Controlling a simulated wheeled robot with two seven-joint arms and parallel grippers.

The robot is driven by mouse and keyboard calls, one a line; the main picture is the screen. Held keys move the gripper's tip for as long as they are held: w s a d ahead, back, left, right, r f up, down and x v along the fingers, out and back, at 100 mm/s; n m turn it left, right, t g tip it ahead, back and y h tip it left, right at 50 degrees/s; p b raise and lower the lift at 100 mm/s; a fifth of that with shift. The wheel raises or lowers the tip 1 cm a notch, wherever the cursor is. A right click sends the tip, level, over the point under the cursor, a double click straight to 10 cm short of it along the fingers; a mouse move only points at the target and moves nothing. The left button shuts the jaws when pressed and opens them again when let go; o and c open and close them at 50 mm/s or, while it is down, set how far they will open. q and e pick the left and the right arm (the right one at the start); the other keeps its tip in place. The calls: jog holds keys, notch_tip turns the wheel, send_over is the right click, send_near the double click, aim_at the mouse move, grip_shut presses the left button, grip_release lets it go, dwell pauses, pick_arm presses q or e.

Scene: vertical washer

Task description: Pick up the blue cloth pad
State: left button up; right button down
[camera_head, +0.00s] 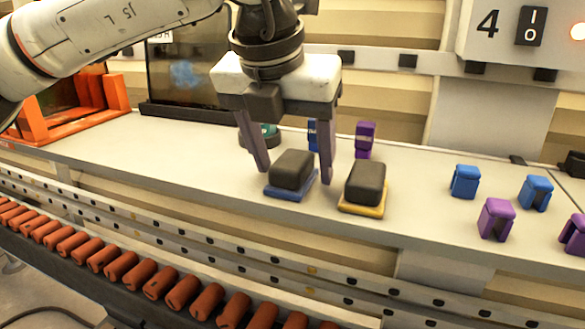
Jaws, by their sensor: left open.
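The blue cloth pad (291,189) lies flat on the light grey table, with a dark grey block (292,170) on top of it. My left gripper (295,174) comes down from above with its two fingers spread. One finger is on the left of the block and the other on its right. The fingers look apart from the block, but I cannot tell the exact gaps. The right gripper is not in the view.
A yellow pad (363,211) with a dark block stands close on the right. Blue clips (465,181) and purple clips (496,219) stand further right. A purple piece (364,140) is behind. A roller conveyor (160,281) runs in front.

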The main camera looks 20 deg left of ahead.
aim_at(292, 159)
pick_arm(q)
jog(key=c, duration=1.1)
notch_tip(292, 159, up, 10)
jog(key=shift+r, duration=0.1)
jog(key=shift+c, duration=0.2)
jog(key=o, duration=0.5)
jog(key=c, duration=0.4)
